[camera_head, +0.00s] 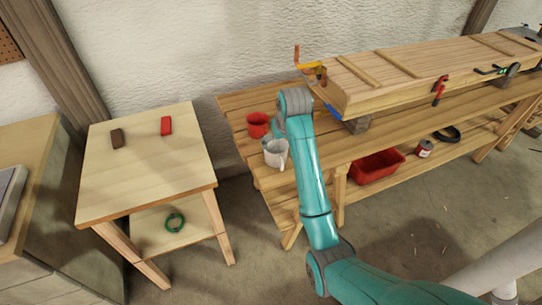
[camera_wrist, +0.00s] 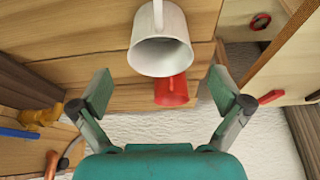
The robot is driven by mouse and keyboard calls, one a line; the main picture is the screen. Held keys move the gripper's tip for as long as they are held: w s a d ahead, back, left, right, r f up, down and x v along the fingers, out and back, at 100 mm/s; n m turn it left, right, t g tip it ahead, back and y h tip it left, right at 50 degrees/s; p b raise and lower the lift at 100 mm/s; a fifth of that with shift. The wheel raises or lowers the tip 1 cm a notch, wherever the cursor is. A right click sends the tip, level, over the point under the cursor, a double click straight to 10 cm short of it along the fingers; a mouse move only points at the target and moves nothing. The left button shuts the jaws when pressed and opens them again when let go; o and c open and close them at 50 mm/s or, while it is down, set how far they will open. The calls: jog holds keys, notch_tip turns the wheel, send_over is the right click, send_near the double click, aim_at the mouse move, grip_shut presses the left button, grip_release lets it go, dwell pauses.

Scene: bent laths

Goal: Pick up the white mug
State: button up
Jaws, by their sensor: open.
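The white mug (camera_head: 272,153) stands on the left end of the workbench, just left of my arm in the head view. In the wrist view the white mug (camera_wrist: 157,52) is at the top centre, its handle running up the middle. A red mug (camera_head: 258,124) stands behind it; in the wrist view the red mug (camera_wrist: 172,91) shows just below the white one. My gripper (camera_wrist: 160,91) is open and empty, its fingers spread wide to either side. The white mug lies above the line between the fingertips in that view. The head view does not show the fingers clearly.
A thick wooden lath form (camera_head: 400,83) with clamps takes up the right of the workbench (camera_head: 235,103). A red bin (camera_head: 376,167) and a can (camera_head: 424,149) are on its lower shelf. A side table (camera_head: 150,180) with two small blocks stands left, across a gap.

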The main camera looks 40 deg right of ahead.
jog(key=shift+x, duration=5.3)
jog(key=shift+w, duration=0.1)
jog(key=c, duration=0.9)
